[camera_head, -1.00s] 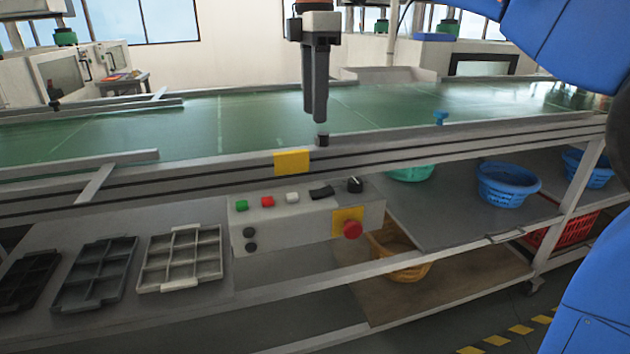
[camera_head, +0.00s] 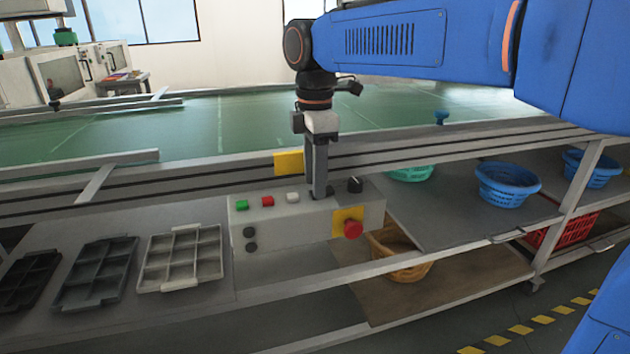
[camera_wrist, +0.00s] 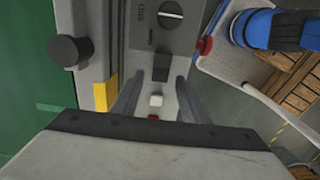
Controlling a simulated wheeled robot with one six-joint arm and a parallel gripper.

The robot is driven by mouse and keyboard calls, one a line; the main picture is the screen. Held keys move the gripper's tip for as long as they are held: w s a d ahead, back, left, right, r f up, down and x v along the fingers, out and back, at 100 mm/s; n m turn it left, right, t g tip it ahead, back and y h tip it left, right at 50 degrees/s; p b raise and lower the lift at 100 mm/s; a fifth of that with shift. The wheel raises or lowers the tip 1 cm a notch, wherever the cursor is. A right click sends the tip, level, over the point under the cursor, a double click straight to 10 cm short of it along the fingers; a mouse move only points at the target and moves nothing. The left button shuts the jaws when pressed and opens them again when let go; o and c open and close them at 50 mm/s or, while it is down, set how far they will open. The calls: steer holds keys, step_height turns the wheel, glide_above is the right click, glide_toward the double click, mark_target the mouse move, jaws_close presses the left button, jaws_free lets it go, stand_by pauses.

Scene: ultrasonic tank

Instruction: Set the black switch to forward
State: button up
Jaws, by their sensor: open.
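The black rocker switch (camera_wrist: 161,67) shows in the wrist view on top of the grey control box (camera_head: 285,228), between the black knob (camera_wrist: 171,12) and the white button (camera_wrist: 156,100). Which way it is tilted, I cannot tell. In the head view my gripper hides it. My gripper (camera_head: 320,194) points down at the top of the box, between the white button and the knob. In the wrist view its two fingers (camera_wrist: 159,83) are apart, with the switch between and just beyond the tips. Contact cannot be made out. Nothing is held.
Green (camera_head: 241,205) and red (camera_head: 267,201) buttons stand left of the switch. A red emergency button (camera_head: 352,229) is on the box front. The conveyor's rail (camera_head: 220,170) with a yellow block (camera_head: 289,161) runs behind. Trays (camera_head: 182,288) lie left.

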steer(key=shift+f, duration=0.55)
jaws_close()
steer(key=shift+d+y, duration=0.3)
steer(key=shift+y, duration=0.3)
steer(key=shift+w+d+r+g+y, duration=0.1)
steer(key=shift+g+y, duration=0.1)
steer(key=shift+y, duration=0.25)
steer(key=shift+w+d+r+g+y, duration=0.1)
steer(key=shift+g+y, duration=0.1)
steer(key=shift+y, duration=0.25)
steer(key=shift+s, duration=0.1)
